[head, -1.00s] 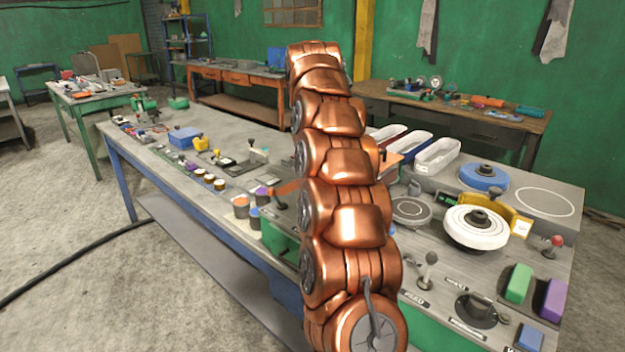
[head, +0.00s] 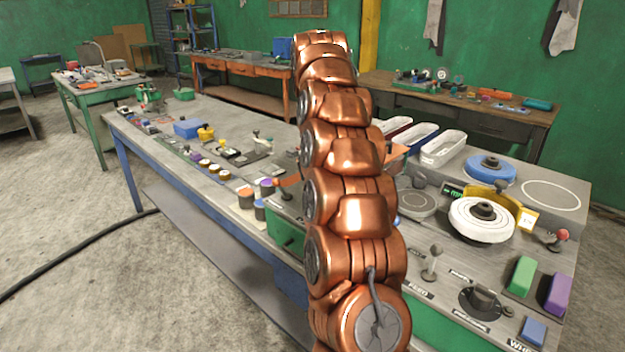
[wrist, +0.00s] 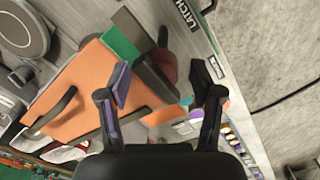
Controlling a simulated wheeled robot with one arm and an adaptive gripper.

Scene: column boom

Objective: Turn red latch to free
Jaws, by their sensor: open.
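In the wrist view a dark red knob (wrist: 169,67), which looks like the red latch, shows beside a dark bar (wrist: 150,72), close to a "LATCH" label (wrist: 183,14). My gripper (wrist: 161,80) is open, with one finger on each side of the knob in the picture. Whether it touches the knob cannot be told. An orange panel (wrist: 88,88) with a dark handle (wrist: 52,112) and a green block (wrist: 121,43) lie to the left of the knob. In the head view my copper arm hides the gripper and the latch.
The head view shows a bench (head: 190,130) with small cups and tools along its left part. On the right stand white trays (head: 443,149), a white round dial (head: 482,220), a red-knobbed lever (head: 562,236) and green and purple blocks (head: 522,276).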

